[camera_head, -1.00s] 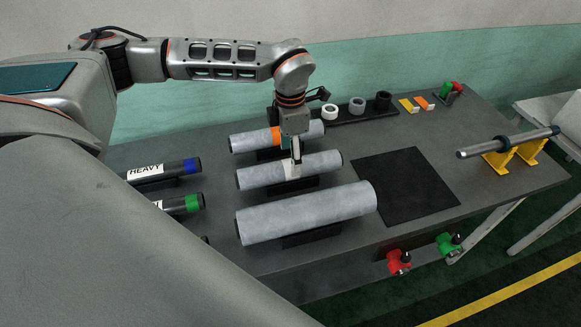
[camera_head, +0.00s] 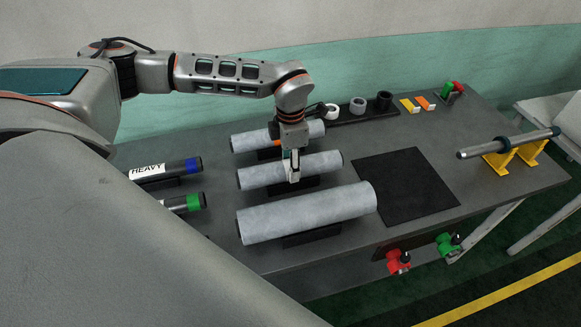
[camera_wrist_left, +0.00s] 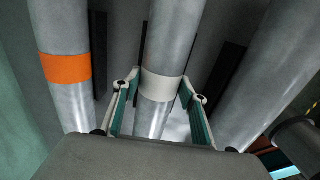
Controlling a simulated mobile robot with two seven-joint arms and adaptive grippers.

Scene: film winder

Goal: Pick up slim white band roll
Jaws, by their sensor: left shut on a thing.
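The slim white band roll (camera_head: 257,173) is the middle of three grey rolls and lies on a dark cradle. In the wrist view the roll (camera_wrist_left: 172,40) shows its white band (camera_wrist_left: 161,86) between my fingers. My left gripper (camera_head: 292,180) comes down from above and is shut on the roll at the band. In the wrist view the fingers of this gripper (camera_wrist_left: 160,100) stand on both sides of the roll. The band is mostly hidden behind the gripper in the head view. My right gripper is not in view.
An orange band roll (camera_head: 252,142) lies behind and a thicker roll (camera_head: 305,213) in front. Dark rods with blue and green bands (camera_head: 194,203) lie to the left. A black mat (camera_head: 405,185) is clear on the right, before a metal shaft (camera_head: 508,144) on yellow supports.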

